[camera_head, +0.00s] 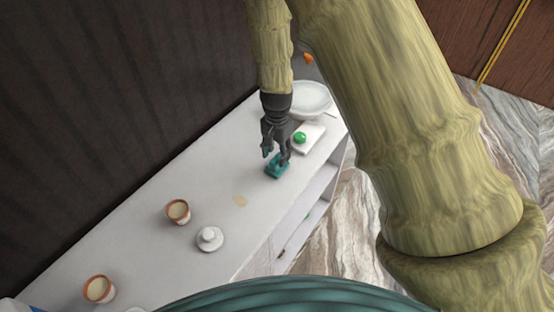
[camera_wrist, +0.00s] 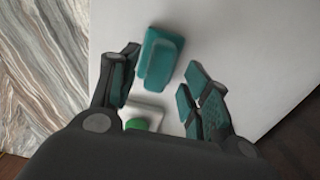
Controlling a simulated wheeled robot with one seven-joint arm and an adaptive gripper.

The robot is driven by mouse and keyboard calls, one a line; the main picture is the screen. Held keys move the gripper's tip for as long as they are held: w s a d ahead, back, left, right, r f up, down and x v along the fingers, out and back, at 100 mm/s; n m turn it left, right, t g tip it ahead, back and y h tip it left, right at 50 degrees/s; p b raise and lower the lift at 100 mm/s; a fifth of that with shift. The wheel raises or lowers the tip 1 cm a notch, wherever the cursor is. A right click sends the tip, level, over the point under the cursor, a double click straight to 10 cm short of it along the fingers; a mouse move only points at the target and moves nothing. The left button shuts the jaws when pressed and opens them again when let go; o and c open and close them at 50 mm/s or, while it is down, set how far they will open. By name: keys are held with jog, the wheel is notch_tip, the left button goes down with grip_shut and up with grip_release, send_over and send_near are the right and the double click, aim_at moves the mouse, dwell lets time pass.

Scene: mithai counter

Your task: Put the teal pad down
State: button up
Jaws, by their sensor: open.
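The teal pad (camera_head: 276,170) lies on the white counter, just below my gripper (camera_head: 276,150) in the head view. In the wrist view the teal pad (camera_wrist: 160,58) lies beyond and between the two fingertips, with a gap to each finger. My gripper (camera_wrist: 160,88) is open and holds nothing. The finger pads are teal too. In the head view the fingers partly cover the pad, and I cannot tell there whether one touches it.
A white square dish (camera_head: 314,134) with a green ball (camera_head: 300,137) sits close behind the pad. A round white plate (camera_head: 308,98) is farther back. Cups (camera_head: 178,211) (camera_head: 99,289) and a white lidded piece (camera_head: 209,238) stand nearer. The white counter (camera_head: 150,240) is clear between them.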

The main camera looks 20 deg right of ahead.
aim_at(277, 158)
notch_tip(277, 158, up, 8)
jog(key=b, duration=0.2)
dwell(0.3)
dwell(0.5)
